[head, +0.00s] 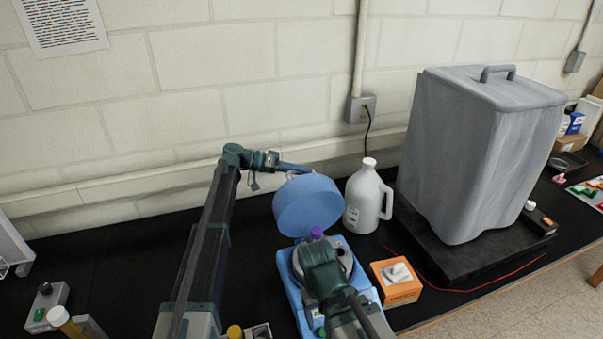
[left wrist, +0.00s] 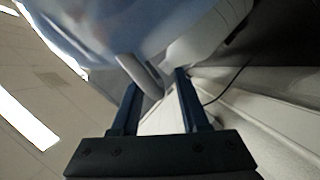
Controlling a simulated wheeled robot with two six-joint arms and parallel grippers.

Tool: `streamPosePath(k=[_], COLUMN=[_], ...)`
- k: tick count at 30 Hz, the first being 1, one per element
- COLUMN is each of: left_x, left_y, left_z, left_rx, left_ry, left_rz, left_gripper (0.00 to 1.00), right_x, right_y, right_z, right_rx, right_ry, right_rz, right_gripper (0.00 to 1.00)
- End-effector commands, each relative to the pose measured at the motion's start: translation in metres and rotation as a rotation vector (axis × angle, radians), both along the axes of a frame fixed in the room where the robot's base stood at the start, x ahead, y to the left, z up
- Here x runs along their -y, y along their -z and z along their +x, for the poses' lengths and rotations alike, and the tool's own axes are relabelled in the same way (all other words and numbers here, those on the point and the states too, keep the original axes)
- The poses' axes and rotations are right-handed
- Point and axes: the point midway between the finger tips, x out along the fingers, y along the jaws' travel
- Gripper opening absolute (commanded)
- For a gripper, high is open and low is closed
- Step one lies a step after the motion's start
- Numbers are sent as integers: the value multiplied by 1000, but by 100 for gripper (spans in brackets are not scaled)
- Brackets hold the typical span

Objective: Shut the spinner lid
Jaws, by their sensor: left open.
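The spinner (head: 284,277) is a blue machine on the black bench, with a dark round bowl on top. Its round blue lid (head: 306,207) stands raised and tilted up at the back. My left gripper (head: 302,169) is at the upper edge of the lid. In the left wrist view, its two fingers (left wrist: 158,92) are apart, with a grey bar-like part (left wrist: 140,75) at or between their tips. The lid (left wrist: 120,30) fills the top there. My right gripper (head: 317,242) is over the bowl, beside a purple cap (head: 317,233). Its fingers are hidden.
A white jug (head: 367,198) stands right of the lid. An orange tissue box (head: 396,283) is right of the spinner. A large grey cover (head: 478,150) stands on a black base further right. A wall is close behind. The bench left of my left arm is mostly clear.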

Motion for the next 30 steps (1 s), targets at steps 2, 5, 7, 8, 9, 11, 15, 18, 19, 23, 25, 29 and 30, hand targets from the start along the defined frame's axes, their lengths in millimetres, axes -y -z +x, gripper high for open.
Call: streamPosePath(k=[2,5,7,8,9,11,15,18,19,23,25,29,30], left_x=[0,0,0,0,0,0,0,0,0,1,1,1,1], left_y=[0,0,0,0,0,0,0,1,1,1,1,1,1], left_z=[0,0,0,0,0,0,0,1,1,1,1,1,1], left_rx=[0,0,0,0,0,0,0,0,0,0,0,0,0], left_ry=[0,0,0,0,0,0,-1,-1,-1,-1,0,0,-1], left_rz=[0,0,0,0,0,0,2,2,2,3,4,4,4], left_gripper=[45,45,37,32,25,14,0,0,0,0,0,0,0], right_x=[0,0,0,0,0,0,0,0,0,0,0,0,0], right_y=[0,0,0,0,0,0,0,0,0,0,0,0,0], right_z=[0,0,0,0,0,0,0,0,0,0,0,0,0], right_rx=[0,0,0,0,0,0,0,0,0,0,0,0,0], right_ry=[0,0,0,0,0,0,0,0,0,0,0,0,0], right_rz=[0,0,0,0,0,0,0,0,0,0,0,0,0], right_gripper=[73,73,73,73,73,73,73,73,73,73,73,73,73])
